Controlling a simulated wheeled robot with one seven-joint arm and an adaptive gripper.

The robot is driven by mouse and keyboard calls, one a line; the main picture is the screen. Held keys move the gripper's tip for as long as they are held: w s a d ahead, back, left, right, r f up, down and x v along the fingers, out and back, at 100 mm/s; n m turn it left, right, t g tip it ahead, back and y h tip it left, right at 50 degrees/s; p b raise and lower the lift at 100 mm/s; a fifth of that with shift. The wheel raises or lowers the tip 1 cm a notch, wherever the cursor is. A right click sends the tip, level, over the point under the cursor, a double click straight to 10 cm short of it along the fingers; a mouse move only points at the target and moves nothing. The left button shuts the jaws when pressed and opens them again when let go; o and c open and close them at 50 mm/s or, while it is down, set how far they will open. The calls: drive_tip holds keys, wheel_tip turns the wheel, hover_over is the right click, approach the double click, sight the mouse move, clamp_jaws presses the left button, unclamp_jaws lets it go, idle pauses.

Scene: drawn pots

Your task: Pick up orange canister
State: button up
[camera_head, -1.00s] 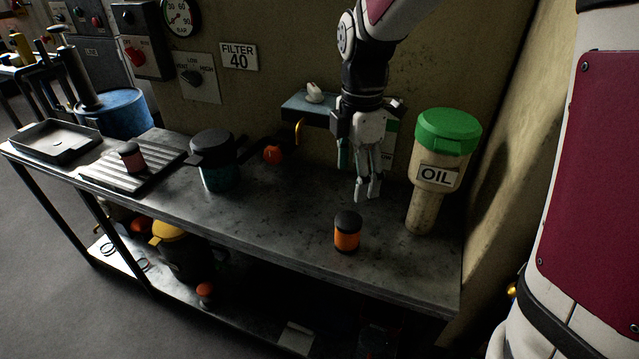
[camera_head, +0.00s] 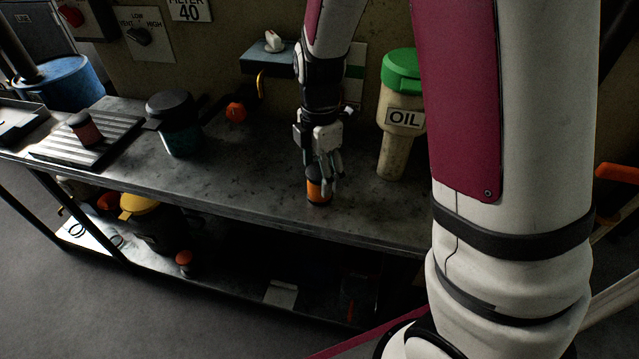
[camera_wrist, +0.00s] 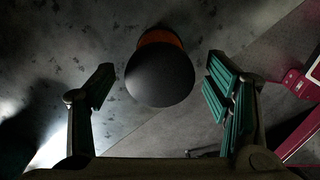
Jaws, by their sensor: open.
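The orange canister (camera_head: 317,191) with a dark lid stands upright on the metal bench, close to its front edge. My gripper (camera_wrist: 160,95) is open, with a gap on both sides of the lid.
An oil container (camera_head: 400,120) with a green lid stands right of my gripper. A dark-lidded pot (camera_head: 178,125) stands to the left, and a ridged tray (camera_head: 60,151) holds a small dark red canister (camera_head: 84,128). The bench (camera_head: 240,175) between pot and gripper is clear.

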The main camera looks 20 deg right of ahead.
drive_tip(key=shift+f, duration=0.75)
drive_tip(key=c, duration=1.3)
drive_tip(key=shift+c, duration=0.3)
drive_tip(key=shift+r, duration=0.15)
drive_tip(key=shift+r, duration=0.6)
wheel_tip(320, 180, up, 3)
drive_tip(key=shift+w+f, duration=0.1)
drive_tip(key=shift+f, duration=0.1)
drive_tip(key=s+d+r, duration=0.1)
drive_tip(key=s+d, duration=0.8)
drive_tip(key=s, duration=0.4)
drive_tip(key=shift+d, duration=0.4)
